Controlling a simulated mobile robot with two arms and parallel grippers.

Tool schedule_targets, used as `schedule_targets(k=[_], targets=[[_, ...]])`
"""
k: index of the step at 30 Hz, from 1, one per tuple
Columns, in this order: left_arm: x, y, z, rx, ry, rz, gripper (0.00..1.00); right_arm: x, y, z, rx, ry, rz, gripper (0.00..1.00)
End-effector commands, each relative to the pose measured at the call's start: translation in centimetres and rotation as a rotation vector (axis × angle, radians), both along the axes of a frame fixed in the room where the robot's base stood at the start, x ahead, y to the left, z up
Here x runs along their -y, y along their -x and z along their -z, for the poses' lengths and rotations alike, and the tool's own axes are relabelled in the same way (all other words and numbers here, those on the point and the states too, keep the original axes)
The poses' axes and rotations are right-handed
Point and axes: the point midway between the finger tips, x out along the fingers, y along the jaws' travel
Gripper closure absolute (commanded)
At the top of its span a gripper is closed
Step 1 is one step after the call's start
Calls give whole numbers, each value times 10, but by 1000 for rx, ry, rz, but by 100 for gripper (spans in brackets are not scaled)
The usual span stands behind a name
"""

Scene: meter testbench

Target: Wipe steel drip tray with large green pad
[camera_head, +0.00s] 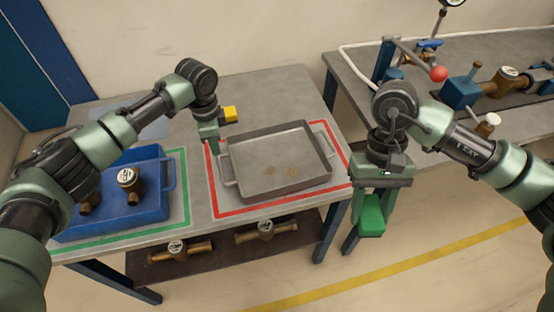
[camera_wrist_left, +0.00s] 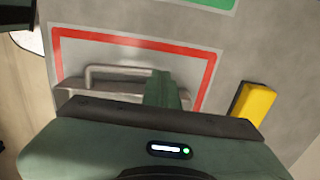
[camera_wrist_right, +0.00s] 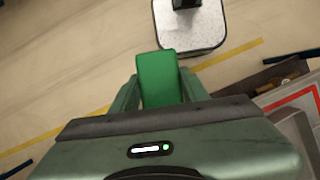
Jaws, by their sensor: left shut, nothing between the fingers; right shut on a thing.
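The steel drip tray (camera_head: 262,186) lies inside a red outline on the table, with brownish spots on its floor. My left gripper (camera_head: 211,146) is shut and empty, pointing down at the tray's far left corner. In the left wrist view its fingers (camera_wrist_left: 163,90) are close to the tray handle (camera_wrist_left: 118,70); I cannot tell whether they touch it. The large green pad (camera_head: 372,214) is held in my right gripper (camera_head: 368,212), above the floor to the right of the table. The pad also shows between the fingers in the right wrist view (camera_wrist_right: 157,78).
A yellow block (camera_head: 230,114) stands behind the tray, close to my left gripper. A blue bin (camera_head: 155,206) with brass meters sits in a green outline at left. More meters lie on the shelf below. A second bench (camera_head: 350,78) with fittings stands at right; floor lies between.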

Motion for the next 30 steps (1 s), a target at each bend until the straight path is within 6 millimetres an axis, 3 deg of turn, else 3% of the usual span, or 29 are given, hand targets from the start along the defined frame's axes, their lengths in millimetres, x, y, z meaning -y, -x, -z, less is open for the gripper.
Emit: schedule_targets(k=[13, 30], targets=[[0, 0, 4, -1, 0, 0, 100, 0, 0, -1, 0, 0, 0, 99], [0, 0, -35, -1, 0, 0, 100, 0, 0, -46, 0, 0, 0, 99]])
